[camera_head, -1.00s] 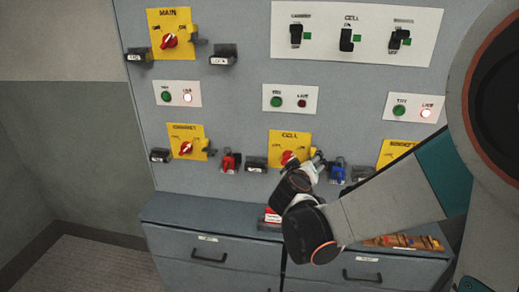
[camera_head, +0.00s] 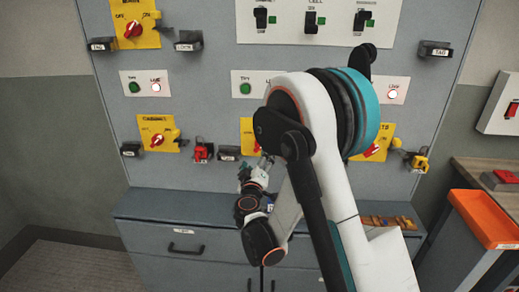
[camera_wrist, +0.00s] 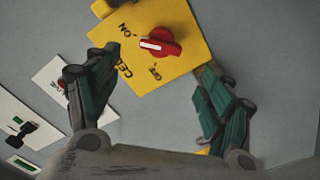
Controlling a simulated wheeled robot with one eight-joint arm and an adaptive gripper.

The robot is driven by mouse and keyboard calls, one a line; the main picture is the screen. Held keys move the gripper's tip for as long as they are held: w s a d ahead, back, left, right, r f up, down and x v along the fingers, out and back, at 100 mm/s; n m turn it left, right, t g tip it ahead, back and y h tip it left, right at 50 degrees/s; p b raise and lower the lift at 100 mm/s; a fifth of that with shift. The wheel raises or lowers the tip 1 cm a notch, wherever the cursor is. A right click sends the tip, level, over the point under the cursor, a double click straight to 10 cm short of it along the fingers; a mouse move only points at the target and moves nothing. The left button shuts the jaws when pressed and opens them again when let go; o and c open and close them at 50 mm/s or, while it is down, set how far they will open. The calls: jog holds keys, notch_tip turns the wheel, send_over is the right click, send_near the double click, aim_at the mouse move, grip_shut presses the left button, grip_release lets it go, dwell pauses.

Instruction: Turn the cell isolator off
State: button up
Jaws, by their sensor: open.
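The cell isolator is a yellow plate (camera_wrist: 185,22) with a red rotary knob (camera_wrist: 168,40) in the wrist view. The knob's white mark points left in that view, nearer the ON lettering than the OFF lettering. My gripper (camera_wrist: 159,60) is open, with one finger on each side of the knob and plate edge. The knob is not gripped, and I see no finger touching it. The gripper (camera_head: 262,165) is in front of the panel in the head view.
A red lockout piece (camera_head: 201,151) hangs left of the cell plate, beside the cabinet isolator (camera_head: 157,130). Another yellow isolator (camera_head: 378,142) is to the right. Grey drawers (camera_head: 180,240) jut out below. An orange-topped cart (camera_head: 488,218) stands at right.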

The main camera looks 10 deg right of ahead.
aim_at(259, 147)
jog(key=b+x, duration=0.2)
jog(key=x, duration=0.8)
jog(key=c, duration=1.1)
